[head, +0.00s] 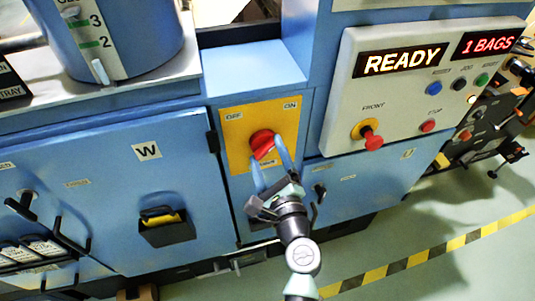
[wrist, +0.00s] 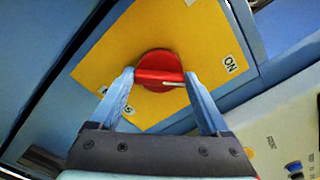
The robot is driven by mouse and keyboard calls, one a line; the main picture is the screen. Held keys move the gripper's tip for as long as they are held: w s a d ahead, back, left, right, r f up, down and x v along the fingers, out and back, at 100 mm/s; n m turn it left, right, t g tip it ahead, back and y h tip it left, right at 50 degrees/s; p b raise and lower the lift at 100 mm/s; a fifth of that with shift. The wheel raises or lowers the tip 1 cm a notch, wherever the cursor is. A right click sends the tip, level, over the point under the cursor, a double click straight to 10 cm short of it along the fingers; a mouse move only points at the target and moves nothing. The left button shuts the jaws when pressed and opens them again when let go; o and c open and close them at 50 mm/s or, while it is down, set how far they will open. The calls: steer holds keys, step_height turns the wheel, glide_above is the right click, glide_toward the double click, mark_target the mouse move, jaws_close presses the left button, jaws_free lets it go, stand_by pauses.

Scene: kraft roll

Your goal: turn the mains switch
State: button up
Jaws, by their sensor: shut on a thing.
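The mains switch is a red rotary knob (head: 262,143) on a yellow plate (head: 232,128), marked OFF at upper left and ON at upper right in the head view. In the wrist view the red knob (wrist: 158,66) sits between my fingertips, and the white line on its bar points right, roughly to the ON label's side. My gripper (head: 268,158) is at the plate, its blue fingers closed on the knob's bar. In the wrist view my gripper (wrist: 159,76) has one finger at each end of the bar. The lower plate label is partly hidden.
A control panel (head: 345,105) with a READY display, a red mushroom knob (head: 371,138) and several buttons stands to the right. The floor at lower right is clear, with a yellow-black stripe (head: 430,252).

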steer(key=shift+n+b, duration=0.3)
steer(key=n+b, duration=0.3)
steer(key=shift+f+n, duration=0.25)
steer(key=shift+n, duration=0.05)
steer(key=n+b, duration=0.3)
steer(key=n, duration=0.1)
steer(key=shift+f, duration=0.1)
steer(key=n+b, duration=0.4)
steer(key=n, duration=0.1)
steer(key=shift+f, duration=0.1)
steer(key=n+b, duration=0.4)
steer(key=shift+n, duration=0.3)
